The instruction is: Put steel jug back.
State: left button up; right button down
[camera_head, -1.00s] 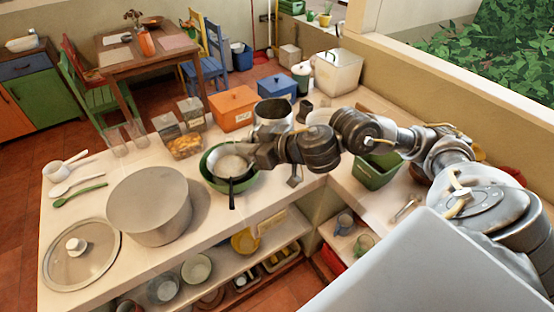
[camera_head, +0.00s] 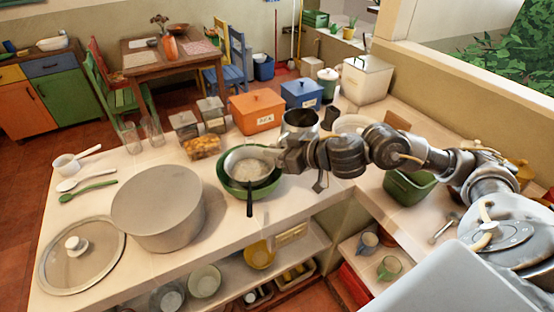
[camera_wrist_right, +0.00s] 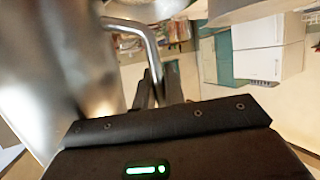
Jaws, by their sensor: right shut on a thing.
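The steel jug (camera_head: 299,122) is a shiny metal vessel with an open top, seen among the things on the counter, right of the frying pan and in front of the blue box. My right gripper (camera_head: 284,153) is just in front of it. In the right wrist view, the jug's blurred body (camera_wrist_right: 45,60) fills the left side, and its bent handle runs down to the fingers (camera_wrist_right: 157,92), which are shut on it. The jug's base is hidden in the head view, so I cannot tell whether it touches the counter. My left gripper is not in view.
Orange (camera_head: 258,116) and blue (camera_head: 300,95) boxes stand behind. A lower shelf (camera_head: 225,284) holds bowls.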

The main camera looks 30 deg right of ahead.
jog(key=d, duration=0.1)
jog(key=w+d+f, duration=0.1)
jog(key=w+d, duration=0.1)
jog(key=d, duration=0.1)
jog(key=shift+d+f, duration=0.1)
jog(key=shift+f, duration=0.3)
jog(key=d+f, duration=0.1)
jog(key=w+d+f, duration=0.1)
jog(key=f, duration=0.1)
jog(key=w+d+f, duration=0.1)
jog(key=d+f, duration=0.1)
jog(key=shift+f, duration=0.1)
jog(key=shift+d+f, duration=0.15)
jog(key=shift+f, duration=0.8)
jog(key=shift+d+f, duration=0.15)
jog(key=shift+f, duration=0.85)
jog(key=c, duration=1.8)
grip_release()
jog(key=shift+a+f, duration=0.1)
jog(key=shift+f, duration=0.05)
jog(key=shift+o, duration=0.2)
jog(key=shift+s, duration=0.1)
